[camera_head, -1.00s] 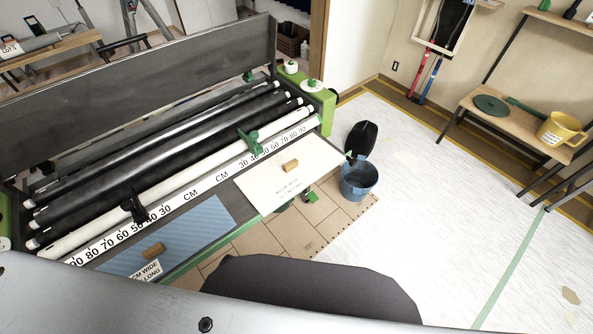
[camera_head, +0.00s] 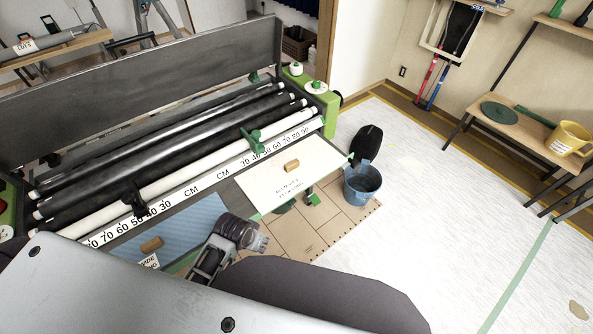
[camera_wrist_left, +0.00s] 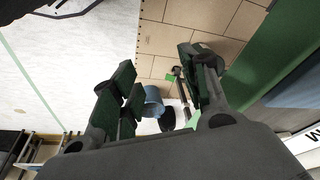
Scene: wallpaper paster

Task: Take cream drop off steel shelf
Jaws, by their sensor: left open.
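The cream drop (camera_head: 285,182) is a pale flat sheet with printed text. It lies on the front shelf (camera_head: 237,202) of the pasting machine, its front edge by the green rim. A small wooden block (camera_head: 291,165) sits on it. My left gripper (camera_head: 262,242) is open and empty, in front of and below the shelf, left of the cream drop and apart from it. In the left wrist view its fingers (camera_wrist_left: 157,90) are spread with the floor and bucket beyond. The cream drop is not clear in that view. My right gripper is not in view.
A blue sheet (camera_head: 185,228) with another wooden block (camera_head: 151,244) lies left on the shelf. A blue bucket (camera_head: 361,186) and a black object (camera_head: 366,143) are right of the machine. A bench with a yellow mug (camera_head: 570,138) stands at the right. The pale floor between is clear.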

